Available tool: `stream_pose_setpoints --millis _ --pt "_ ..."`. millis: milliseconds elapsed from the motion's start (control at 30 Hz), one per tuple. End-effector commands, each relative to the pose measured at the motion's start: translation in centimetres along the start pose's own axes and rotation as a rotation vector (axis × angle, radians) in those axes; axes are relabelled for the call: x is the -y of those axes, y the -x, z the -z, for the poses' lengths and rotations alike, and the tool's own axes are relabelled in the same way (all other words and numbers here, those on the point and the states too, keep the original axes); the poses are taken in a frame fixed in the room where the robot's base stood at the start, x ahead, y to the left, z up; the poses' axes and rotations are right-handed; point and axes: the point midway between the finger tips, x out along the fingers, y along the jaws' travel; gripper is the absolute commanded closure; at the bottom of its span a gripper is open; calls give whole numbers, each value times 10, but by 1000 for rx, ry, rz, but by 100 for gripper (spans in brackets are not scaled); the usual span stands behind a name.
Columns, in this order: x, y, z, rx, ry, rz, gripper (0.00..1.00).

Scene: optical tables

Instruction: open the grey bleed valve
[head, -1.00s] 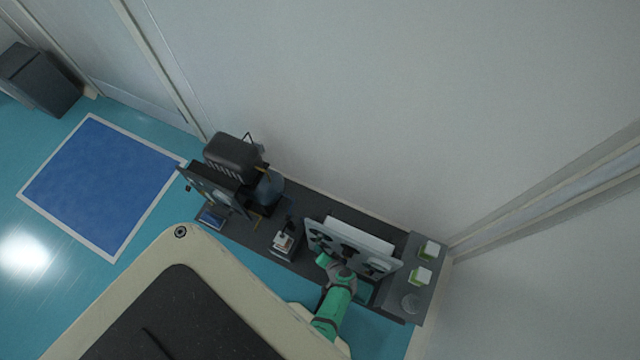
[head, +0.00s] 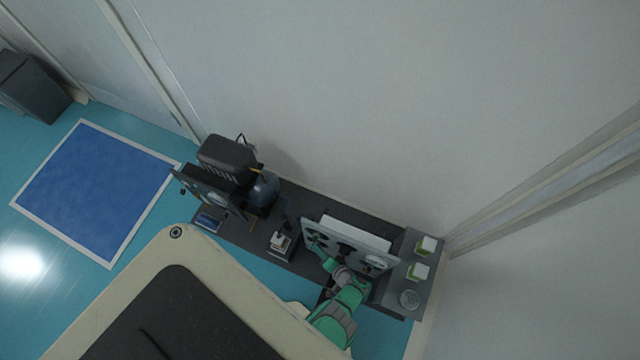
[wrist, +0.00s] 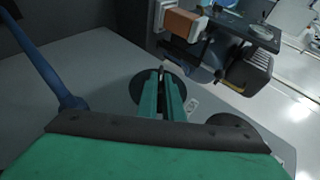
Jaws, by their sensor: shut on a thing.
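The upright light grey panel (head: 378,262) stands on the dark bench and carries several dark round fittings. In the wrist view, my gripper (wrist: 161,80) has its two green fingers close together in front of a dark round disc (wrist: 143,92) on the panel face. The fingers are shut on a small grey part at the disc's middle, which appears to be the grey bleed valve; the fingers hide most of it. A blue lever (wrist: 45,60) stands out at the left of the wrist view, apart from the fingers. In the head view my arm covers part of the panel.
A second dark disc (wrist: 232,122) lies right of the fingers. A small block device (head: 281,242) and a dark machine (head: 228,158) stand left along the bench (head: 262,228). A wall runs behind.

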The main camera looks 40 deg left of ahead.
Motion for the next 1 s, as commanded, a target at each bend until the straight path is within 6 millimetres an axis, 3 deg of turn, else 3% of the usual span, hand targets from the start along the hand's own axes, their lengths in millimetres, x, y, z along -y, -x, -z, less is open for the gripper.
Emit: stream_pose_setpoints --millis 167,200,267,667,1000 --pt "-3 -1 -2 3 2 -14 100" --pt "-3 -1 -2 3 2 -14 84" --pt "-2 -1 -2 2 2 -13 75" --pt "-3 4 3 -9 -2 -10 75" --pt "-3 28 1 -7 0 -11 75"
